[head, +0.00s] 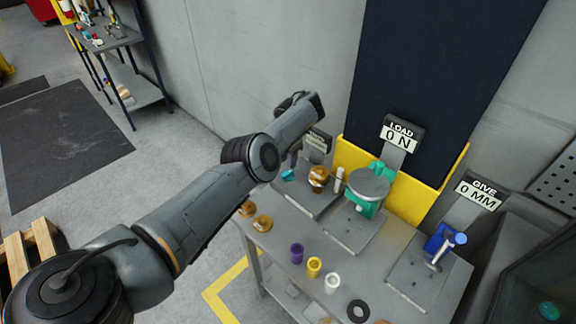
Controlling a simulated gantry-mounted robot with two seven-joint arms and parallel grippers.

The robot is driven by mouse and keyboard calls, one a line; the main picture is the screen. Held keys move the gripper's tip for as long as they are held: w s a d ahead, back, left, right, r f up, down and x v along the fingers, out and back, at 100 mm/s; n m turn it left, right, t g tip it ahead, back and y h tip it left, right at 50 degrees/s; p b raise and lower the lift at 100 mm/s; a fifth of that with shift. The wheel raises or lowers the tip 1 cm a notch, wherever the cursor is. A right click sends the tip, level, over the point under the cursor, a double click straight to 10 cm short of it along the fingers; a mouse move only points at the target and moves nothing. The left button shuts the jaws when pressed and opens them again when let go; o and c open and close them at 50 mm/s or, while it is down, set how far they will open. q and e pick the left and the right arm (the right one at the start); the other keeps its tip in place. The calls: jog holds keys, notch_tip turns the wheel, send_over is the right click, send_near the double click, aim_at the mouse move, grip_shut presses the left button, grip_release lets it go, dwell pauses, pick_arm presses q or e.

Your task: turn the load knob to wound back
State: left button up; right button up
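The load station has a sign (398,136) reading LOAD 0 N. Below it is a green fixture (378,202) with a wide grey disc (368,183) on top, on a grey base plate. I cannot tell for sure which part is the load knob; the disc is the most knob-like part there. My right gripper does not show.
A brass-coloured round part (318,176) and a pale upright cylinder (339,180) stand between my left gripper and the disc. A blue fixture (440,240) with a GIVE 0 MM sign (479,194) is at right. Small coloured cups (314,267) line the table's front.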

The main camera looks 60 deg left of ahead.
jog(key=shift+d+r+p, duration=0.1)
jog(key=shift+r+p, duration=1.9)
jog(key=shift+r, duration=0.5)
